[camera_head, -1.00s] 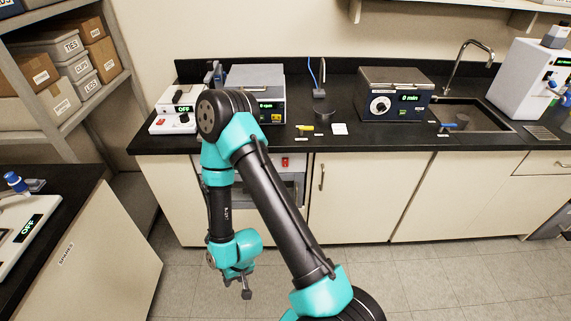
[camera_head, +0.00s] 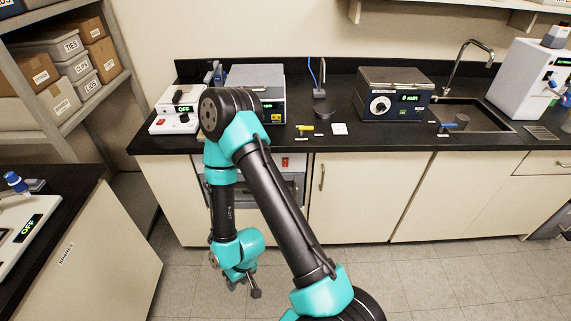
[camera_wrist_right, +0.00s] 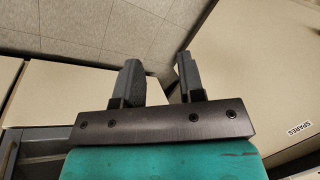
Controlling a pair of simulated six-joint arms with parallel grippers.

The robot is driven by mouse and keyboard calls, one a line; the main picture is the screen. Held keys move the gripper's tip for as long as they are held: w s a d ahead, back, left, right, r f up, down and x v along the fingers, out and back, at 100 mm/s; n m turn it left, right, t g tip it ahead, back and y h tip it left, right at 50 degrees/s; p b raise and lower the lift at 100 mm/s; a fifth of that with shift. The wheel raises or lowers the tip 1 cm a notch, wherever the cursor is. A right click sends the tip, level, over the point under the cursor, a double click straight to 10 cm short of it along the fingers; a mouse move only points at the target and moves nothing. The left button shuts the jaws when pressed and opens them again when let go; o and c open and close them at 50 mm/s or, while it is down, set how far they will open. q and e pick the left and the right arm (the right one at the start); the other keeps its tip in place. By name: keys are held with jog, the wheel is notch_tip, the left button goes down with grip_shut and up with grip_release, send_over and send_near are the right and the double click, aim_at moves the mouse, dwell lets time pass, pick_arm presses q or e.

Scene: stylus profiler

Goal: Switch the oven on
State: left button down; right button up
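An under-counter appliance with a pale front panel, likely the oven, is set between the cabinet doors in the head view. A small red switch (camera_head: 285,162) shows on its upper panel (camera_head: 299,160). My right arm covers much of its front, and I cannot read the switch position. My right gripper (camera_head: 255,293) hangs low in front of the cabinets, away from the switch. In the right wrist view the two fingers (camera_wrist_right: 162,78) are apart with nothing between them. My left gripper is not in view.
The black counter (camera_head: 350,142) holds a white device reading OFF (camera_head: 178,110), a blue-fronted box with a dial (camera_head: 395,95) and a sink (camera_head: 470,115). A side bench (camera_head: 70,205) stands at left, with shelves behind. The floor at right is clear.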

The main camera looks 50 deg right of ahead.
jog(key=shift+c, duration=0.4)
jog(key=shift+w+d, duration=0.2)
jog(key=shift+w, duration=0.05)
jog(key=shift+c, duration=1.4)
jog(key=w+d+n+t+h, duration=0.1)
jog(key=w+d+t, duration=0.1)
jog(key=d, duration=0.1)
jog(key=w+d+n+t+h, duration=0.1)
jog(key=w+d+t, duration=0.1)
jog(key=w+d, duration=0.1)
jog(key=shift+w+d+t, duration=0.3)
jog(key=shift+w+d, duration=0.05)
grip_shut()
jog(key=d+r+n+t+h, duration=0.1)
jog(key=d+r+n+h, duration=0.1)
jog(key=d+h, duration=0.3)
jog(key=d+r+n+t+h, duration=0.2)
jog(key=d+r+n+h, duration=0.1)
jog(key=d, duration=0.8)
jog(key=d+r+n+t+h, duration=0.2)
jog(key=d+r+h, duration=0.3)
jog(key=d, duration=0.4)
jog(key=shift+r+n+h, duration=0.35)
jog(key=shift+n+h, duration=0.15)
jog(key=shift+h, duration=0.3)
jog(key=shift+d, duration=0.1)
